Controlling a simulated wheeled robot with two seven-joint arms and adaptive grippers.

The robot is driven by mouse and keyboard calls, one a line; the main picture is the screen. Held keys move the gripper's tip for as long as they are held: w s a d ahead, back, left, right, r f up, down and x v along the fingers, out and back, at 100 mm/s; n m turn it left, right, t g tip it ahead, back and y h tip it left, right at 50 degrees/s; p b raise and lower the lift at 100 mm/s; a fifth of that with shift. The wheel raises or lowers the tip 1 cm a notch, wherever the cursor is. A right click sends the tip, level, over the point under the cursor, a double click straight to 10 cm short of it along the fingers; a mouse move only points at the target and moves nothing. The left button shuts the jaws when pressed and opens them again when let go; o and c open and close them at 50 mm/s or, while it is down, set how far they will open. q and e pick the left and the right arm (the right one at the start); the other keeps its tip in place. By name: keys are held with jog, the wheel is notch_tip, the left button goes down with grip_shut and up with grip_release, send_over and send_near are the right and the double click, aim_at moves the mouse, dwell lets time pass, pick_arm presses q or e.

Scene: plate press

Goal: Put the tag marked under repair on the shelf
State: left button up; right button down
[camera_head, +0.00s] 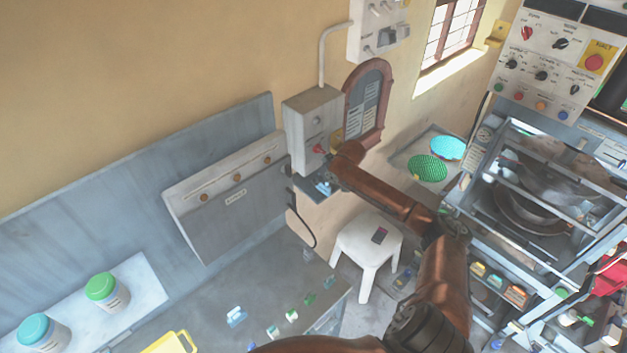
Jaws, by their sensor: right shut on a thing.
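My right arm reaches up from the bottom right, and its gripper (329,182) is at the wall below the grey switch box. It is shut on a small blue and white piece (322,187) that looks like a tag; its marking is too small to read. A small dark shelf (312,190) shows just under the box, partly hidden by the gripper. I cannot tell whether the piece touches the shelf. Several small tags stand on the grey bench, among them a blue one (236,316) and a green one (310,298). My left gripper is out of view.
The grey switch box (314,125) has a red knob. A white stool (368,247) with a dark item stands below my right arm. The press (530,205) is at right. Tubs with green (101,287) and teal (35,329) lids stand at left.

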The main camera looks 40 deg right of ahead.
jog(key=w+f, duration=0.2)
jog(key=w, duration=0.1)
jog(key=shift+a+f+p, duration=0.15)
jog(key=shift+a+p, duration=0.05)
jog(key=shift+p, duration=0.15)
jog(key=shift+s, duration=0.1)
jog(key=c, duration=2)
grip_release()
jog(key=b+v, duration=0.1)
jog(key=v, duration=1.1)
jog(key=shift+b, duration=0.3)
